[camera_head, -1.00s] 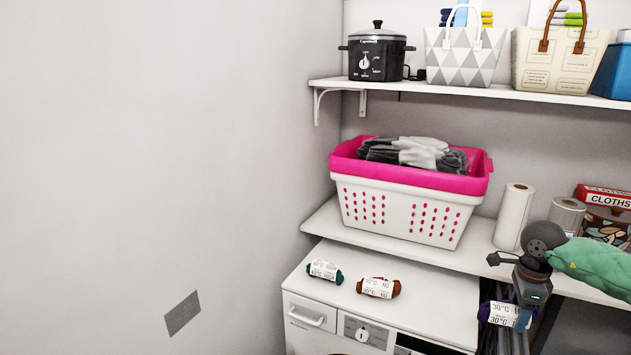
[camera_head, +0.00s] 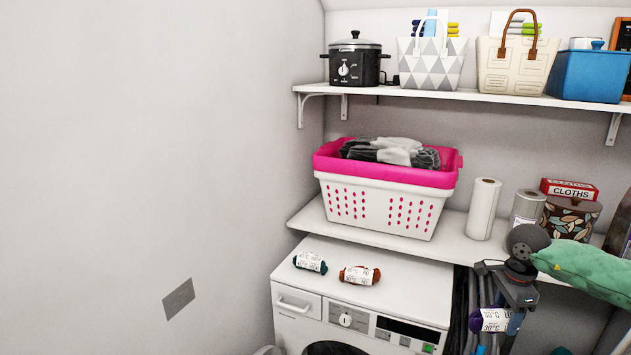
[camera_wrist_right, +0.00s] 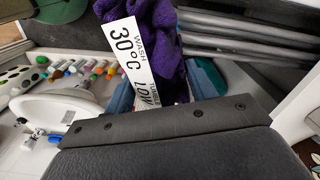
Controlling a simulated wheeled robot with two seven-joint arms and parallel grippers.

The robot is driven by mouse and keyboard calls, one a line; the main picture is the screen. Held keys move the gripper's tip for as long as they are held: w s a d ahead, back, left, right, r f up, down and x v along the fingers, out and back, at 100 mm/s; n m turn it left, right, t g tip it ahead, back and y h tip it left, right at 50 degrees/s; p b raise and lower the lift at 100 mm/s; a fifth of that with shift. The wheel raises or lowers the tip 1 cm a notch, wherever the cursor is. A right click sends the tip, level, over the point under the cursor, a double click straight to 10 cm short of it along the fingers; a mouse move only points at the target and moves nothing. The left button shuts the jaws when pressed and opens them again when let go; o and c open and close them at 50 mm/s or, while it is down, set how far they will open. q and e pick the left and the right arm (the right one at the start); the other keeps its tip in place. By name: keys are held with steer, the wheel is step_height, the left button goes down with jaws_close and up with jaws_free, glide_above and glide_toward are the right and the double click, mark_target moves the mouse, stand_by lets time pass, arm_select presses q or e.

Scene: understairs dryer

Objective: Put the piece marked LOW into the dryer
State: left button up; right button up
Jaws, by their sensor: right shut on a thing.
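A purple cloth piece (camera_head: 477,323) with a white label hangs in my right gripper (camera_head: 503,310). In the right wrist view the purple piece (camera_wrist_right: 172,40) shows close up, and its label reads 30°C, WASH and LOW. My right gripper is shut on it, in front of and to the right of the white machine. The white machine (camera_head: 400,290) has a drawer, a dial and a small display. Its dark round door (camera_head: 335,349) is cut off by the bottom edge, so I cannot tell whether it is open. My left gripper is out of view.
A teal piece (camera_head: 310,262) and a rust-red piece (camera_head: 360,275), both labelled, lie on the machine top. A pink and white basket (camera_head: 385,205) with grey cloth stands on the ledge behind. A paper roll (camera_head: 484,208) stands right of it. A green cloth (camera_head: 585,268) covers my right arm.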

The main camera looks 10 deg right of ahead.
steer(key=shift+s+r+n, duration=0.15)
steer(key=shift+s+n, duration=0.05)
steer(key=shift+n, duration=0.3)
steer(key=shift+d+n, duration=0.1)
steer(key=shift+n, duration=0.3)
steer(key=n, duration=0.2)
steer(key=shift+w+d+f+n, duration=0.2)
steer(key=shift+w+n, duration=0.1)
steer(key=n, duration=0.2)
steer(key=shift+s+d+f+n, duration=0.1)
steer(key=shift+s+f+n, duration=0.2)
steer(key=shift+f+n, duration=0.1)
steer(key=a+f+n, duration=1)
steer(key=a+f, duration=0.1)
steer(key=a, duration=0.3)
steer(key=a+n, duration=0.3)
steer(key=a, duration=1.5)
steer(key=shift+w+a+f, duration=0.2)
steer(key=shift+w+a, duration=0.1)
steer(key=shift+w, duration=0.15)
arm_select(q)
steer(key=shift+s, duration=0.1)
